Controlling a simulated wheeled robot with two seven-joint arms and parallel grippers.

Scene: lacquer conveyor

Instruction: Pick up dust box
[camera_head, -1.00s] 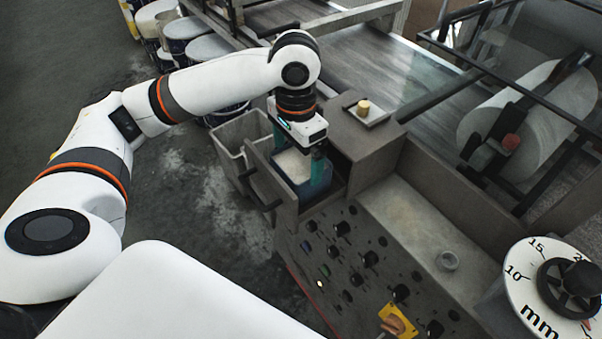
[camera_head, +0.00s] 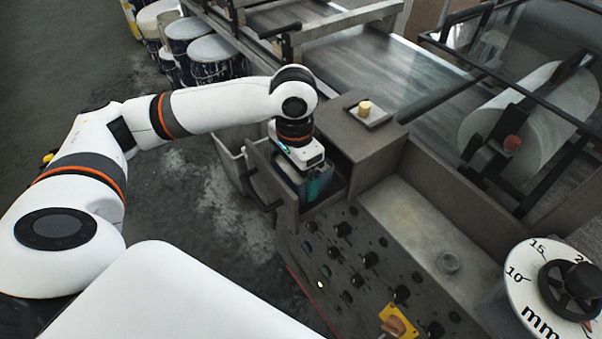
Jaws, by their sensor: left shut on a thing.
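The dust box, a small blue box (camera_head: 297,183), sits inside the open grey drawer (camera_head: 272,187) at the front of the machine. Its top is mostly hidden under my left gripper (camera_head: 305,183). The gripper points down into the drawer, with its teal fingers at the box, and is shut on it. The box is still within the drawer walls. My right gripper is not in view.
A panel of buttons (camera_head: 345,250) lies in front. Several paint drums (camera_head: 212,58) stand at the back left.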

